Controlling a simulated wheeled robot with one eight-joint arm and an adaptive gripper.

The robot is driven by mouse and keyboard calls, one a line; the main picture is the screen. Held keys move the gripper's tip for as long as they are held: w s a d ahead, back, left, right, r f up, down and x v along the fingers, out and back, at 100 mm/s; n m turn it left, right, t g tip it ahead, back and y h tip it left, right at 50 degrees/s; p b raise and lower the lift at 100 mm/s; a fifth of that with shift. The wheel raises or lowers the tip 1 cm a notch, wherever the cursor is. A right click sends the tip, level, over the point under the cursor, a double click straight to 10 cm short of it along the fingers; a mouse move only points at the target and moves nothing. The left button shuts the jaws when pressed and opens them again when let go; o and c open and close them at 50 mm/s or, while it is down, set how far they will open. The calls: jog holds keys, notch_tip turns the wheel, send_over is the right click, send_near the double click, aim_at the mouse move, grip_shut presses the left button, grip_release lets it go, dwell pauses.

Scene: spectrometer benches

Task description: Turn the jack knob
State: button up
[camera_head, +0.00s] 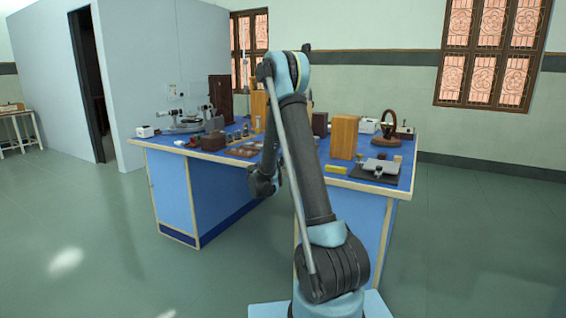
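A low, flat grey metal device that looks like the jack (381,166) sits on a dark base at the right front corner of the blue-topped bench. A small knob-like part seems to show on it, but it is too small to make out clearly. My arm rises in front of the bench and bends at the top. The dark end of my arm, with my gripper (263,187), hangs at the bench's front edge, left of the forearm and well apart from the jack. Its fingers are not clear, and I cannot tell whether they are open.
The blue bench (172,190) holds a spectrometer-like instrument (190,120) at left. A tan wooden block (343,138), a yellow block (336,170) and a dark ring on a stand (388,126) are near the jack. The green floor (480,240) at right is clear.

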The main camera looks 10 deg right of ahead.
jog(key=shift+w+d, duration=0.1)
jog(key=shift+w, duration=0.05)
jog(key=shift+c, duration=0.4)
jog(key=c, duration=1)
jog(key=shift+m, duration=1.6)
jog(key=o, duration=1.1)
